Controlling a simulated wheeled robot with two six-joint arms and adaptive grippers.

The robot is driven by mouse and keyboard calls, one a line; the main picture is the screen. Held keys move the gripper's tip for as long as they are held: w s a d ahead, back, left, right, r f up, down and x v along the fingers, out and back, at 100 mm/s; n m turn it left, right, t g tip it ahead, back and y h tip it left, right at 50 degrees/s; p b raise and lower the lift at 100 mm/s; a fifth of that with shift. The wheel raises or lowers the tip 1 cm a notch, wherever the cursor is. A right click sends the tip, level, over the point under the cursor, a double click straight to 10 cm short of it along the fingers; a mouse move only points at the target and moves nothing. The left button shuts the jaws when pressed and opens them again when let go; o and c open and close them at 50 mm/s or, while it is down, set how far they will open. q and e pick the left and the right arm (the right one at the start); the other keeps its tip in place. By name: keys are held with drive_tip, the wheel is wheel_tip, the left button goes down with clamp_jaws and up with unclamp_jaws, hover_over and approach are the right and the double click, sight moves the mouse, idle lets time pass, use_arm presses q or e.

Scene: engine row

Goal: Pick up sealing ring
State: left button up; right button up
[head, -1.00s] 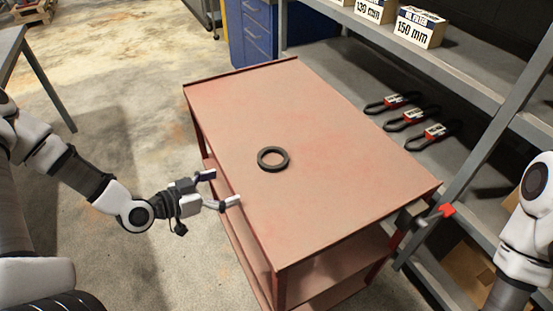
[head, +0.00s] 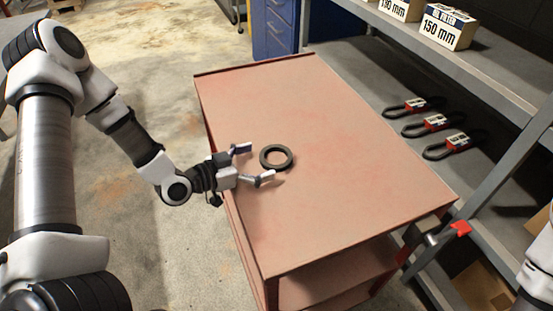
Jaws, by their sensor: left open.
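A dark sealing ring (head: 264,163) lies flat on the red cart top (head: 340,190), left of its middle. My left gripper (head: 255,163) is open, with its two fingers apart and pointing right toward the ring. The fingertips are at the ring's left side, one toward its far edge and one toward its near edge. I cannot tell whether they touch it. My right gripper does not show; only part of my right arm is at the right edge.
A grey shelf rack (head: 470,190) stands right of the cart, with several black belts in red sleeves (head: 434,122) on it. Boxed oil filters (head: 447,27) sit on the shelf above. A blue cabinet (head: 274,28) stands behind. Most of the cart top is clear.

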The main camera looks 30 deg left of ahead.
sight(288, 151)
use_arm(q)
drive_tip(key=shift+x, duration=1.55)
drive_tip(key=c, duration=0.8)
drive_tip(key=shift+c, duration=0.2)
drive_tip(key=shift+r, duration=0.2)
